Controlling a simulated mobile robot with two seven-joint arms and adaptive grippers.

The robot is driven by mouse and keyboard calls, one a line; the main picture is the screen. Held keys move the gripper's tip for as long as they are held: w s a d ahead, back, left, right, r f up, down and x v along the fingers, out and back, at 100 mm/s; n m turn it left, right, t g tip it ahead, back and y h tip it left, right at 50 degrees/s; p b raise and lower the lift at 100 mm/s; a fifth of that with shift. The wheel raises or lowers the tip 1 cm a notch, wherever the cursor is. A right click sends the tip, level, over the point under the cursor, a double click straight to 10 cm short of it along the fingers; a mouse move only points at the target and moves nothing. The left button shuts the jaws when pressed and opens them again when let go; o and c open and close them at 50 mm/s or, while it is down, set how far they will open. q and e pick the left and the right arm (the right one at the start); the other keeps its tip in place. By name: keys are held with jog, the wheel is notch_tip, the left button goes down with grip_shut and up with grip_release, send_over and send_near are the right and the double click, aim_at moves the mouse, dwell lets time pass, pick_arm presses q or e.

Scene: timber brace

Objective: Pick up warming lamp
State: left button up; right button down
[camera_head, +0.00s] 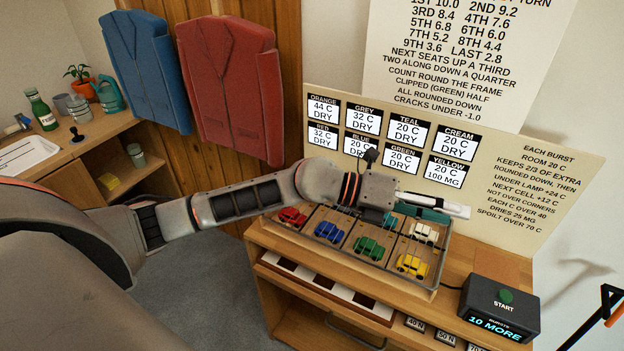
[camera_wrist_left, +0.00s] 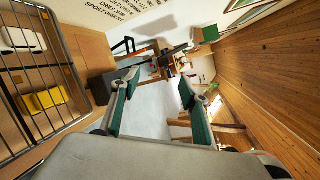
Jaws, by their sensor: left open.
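I cannot pick out a warming lamp for certain in either view. My left gripper (camera_head: 452,211) reaches in from the left over the back of a divided tray (camera_head: 352,250) of toy cars, its fingers pointing right. In the left wrist view the gripper's teal-lined fingers (camera_wrist_left: 160,88) are spread apart, with only floor and distant furniture between them. My gripper and wrist hide part of the tray's back row. My right gripper does not show.
The tray stands on a wooden bench (camera_head: 465,262), with a START box (camera_head: 500,308) at its right. A notice board (camera_head: 520,170) rises close behind the gripper. Red (camera_head: 232,85) and blue (camera_head: 150,70) jackets hang at left. A dark frame with orange (camera_head: 612,316) stands at the right edge.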

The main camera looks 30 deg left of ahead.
pick_arm(q)
jog(key=w+a+f+m+g+y, duration=0.1)
jog(key=w+a+f+y, duration=0.4)
jog(key=a, duration=0.3)
jog(key=w+a+n+y, duration=0.25)
jog(key=a+y, duration=0.25)
jog(key=a, duration=1)
jog(key=w+a+n+y, duration=0.25)
jog(key=a+y, duration=0.25)
jog(key=a, duration=0.9)
jog(key=shift+m, duration=0.5)
jog(key=x, duration=0.7)
jog(key=shift+w+d+f, duration=0.1)
jog(key=shift+w+d, duration=0.15)
jog(key=shift+w, duration=0.15)
grip_shut()
